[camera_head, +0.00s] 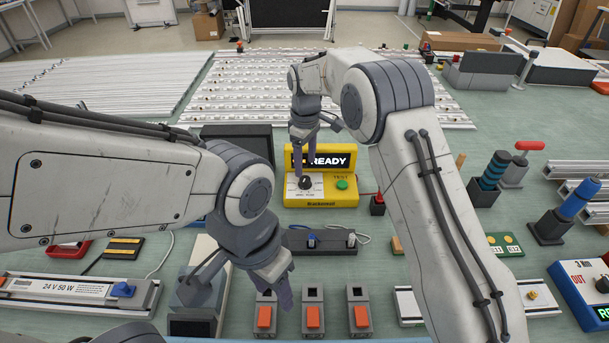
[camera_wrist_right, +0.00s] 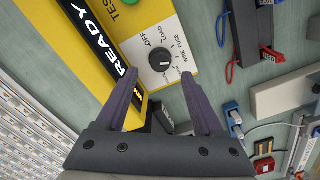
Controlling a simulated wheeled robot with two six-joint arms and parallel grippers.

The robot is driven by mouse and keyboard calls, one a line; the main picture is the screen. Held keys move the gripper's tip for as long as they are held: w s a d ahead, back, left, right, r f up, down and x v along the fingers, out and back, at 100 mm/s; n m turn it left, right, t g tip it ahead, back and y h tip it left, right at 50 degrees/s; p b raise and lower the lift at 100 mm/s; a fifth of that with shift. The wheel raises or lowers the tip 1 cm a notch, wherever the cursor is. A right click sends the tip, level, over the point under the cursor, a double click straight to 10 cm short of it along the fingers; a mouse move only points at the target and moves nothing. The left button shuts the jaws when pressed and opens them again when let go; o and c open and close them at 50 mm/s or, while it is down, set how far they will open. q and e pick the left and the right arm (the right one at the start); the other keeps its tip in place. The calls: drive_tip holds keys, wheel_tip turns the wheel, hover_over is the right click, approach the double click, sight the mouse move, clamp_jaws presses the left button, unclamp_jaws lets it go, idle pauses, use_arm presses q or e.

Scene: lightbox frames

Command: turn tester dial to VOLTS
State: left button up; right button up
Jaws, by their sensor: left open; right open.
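The yellow tester (camera_head: 320,199) stands in the middle of the bench, with a black display reading READY and a green TEST button (camera_head: 342,184). Its black dial (camera_head: 305,184) sits on a white plate left of the button. In the right wrist view the dial (camera_wrist_right: 162,61) is ringed by labels; OFF, LOAD, FUSE and WIRE are readable, VOLTS is not clear. My right gripper (camera_head: 304,158) is open above the dial, and in the wrist view its fingers (camera_wrist_right: 159,77) are spread to either side of it, not closed on it. My left gripper (camera_head: 283,288) is open and empty in front of the tester.
Several grey blocks with orange switches (camera_head: 312,315) stand below my left gripper. A dark strip with cables (camera_head: 320,241) lies in front of the tester. LED strips (camera_head: 250,80) lie behind it. Connectors and blue-handled tools (camera_head: 575,205) stand on the right.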

sight(305, 178)
wheel_tip(305, 178, down, 6)
drive_tip(key=shift+r+p, duration=0.1)
drive_tip(key=shift+p, duration=0.25)
drive_tip(key=shift+a, duration=0.1)
clamp_jaws()
